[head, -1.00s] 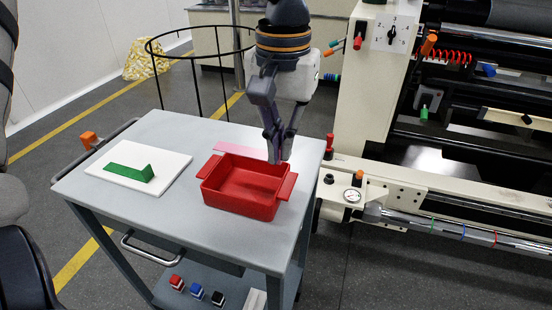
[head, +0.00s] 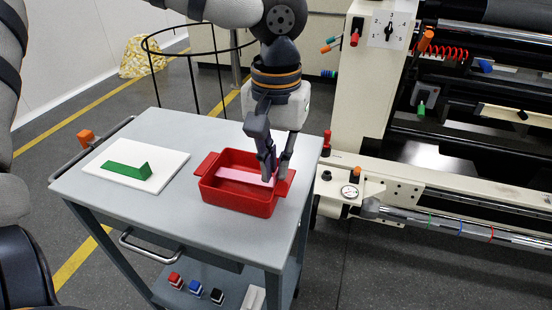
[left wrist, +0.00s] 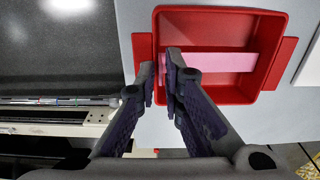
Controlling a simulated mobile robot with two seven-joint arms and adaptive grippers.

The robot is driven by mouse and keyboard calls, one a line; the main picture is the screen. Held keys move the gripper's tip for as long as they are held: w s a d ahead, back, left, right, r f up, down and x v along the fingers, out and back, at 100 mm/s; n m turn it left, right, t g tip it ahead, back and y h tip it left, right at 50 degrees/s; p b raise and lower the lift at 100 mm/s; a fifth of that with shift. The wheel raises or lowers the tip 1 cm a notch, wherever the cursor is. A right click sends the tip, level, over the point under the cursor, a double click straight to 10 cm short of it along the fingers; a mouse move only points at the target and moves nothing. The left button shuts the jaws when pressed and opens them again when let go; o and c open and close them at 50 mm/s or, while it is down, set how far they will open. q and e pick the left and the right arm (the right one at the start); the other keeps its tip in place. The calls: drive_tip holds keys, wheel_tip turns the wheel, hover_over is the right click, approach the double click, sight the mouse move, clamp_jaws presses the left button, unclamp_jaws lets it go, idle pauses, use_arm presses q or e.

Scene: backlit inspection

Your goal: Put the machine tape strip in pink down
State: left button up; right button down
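The pink machine tape strip (head: 240,175) lies level within the outline of the red tray (head: 208,189). I cannot tell whether it touches the tray floor. In the left wrist view the strip (left wrist: 225,62) runs across the red tray (left wrist: 277,70) from my fingers towards the far wall. My left gripper (head: 273,180) points down over the tray's right part, its fingers close together at the strip's end. In the left wrist view a bit of pink shows between the fingertips (left wrist: 163,68), so the gripper looks shut on the strip. My right gripper is out of view.
The tray stands on a grey cart (head: 160,215). A white board (head: 110,170) with a green wedge-ended block (head: 130,171) lies to the left. A cream machine (head: 362,100) borders the cart's right side. Small red, blue and black items sit on the lower shelf.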

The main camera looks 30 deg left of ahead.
use_arm(q)
drive_tip(key=shift+o, duration=0.6)
drive_tip(key=shift+r, duration=0.1)
wheel_tip(320, 180, up, 13)
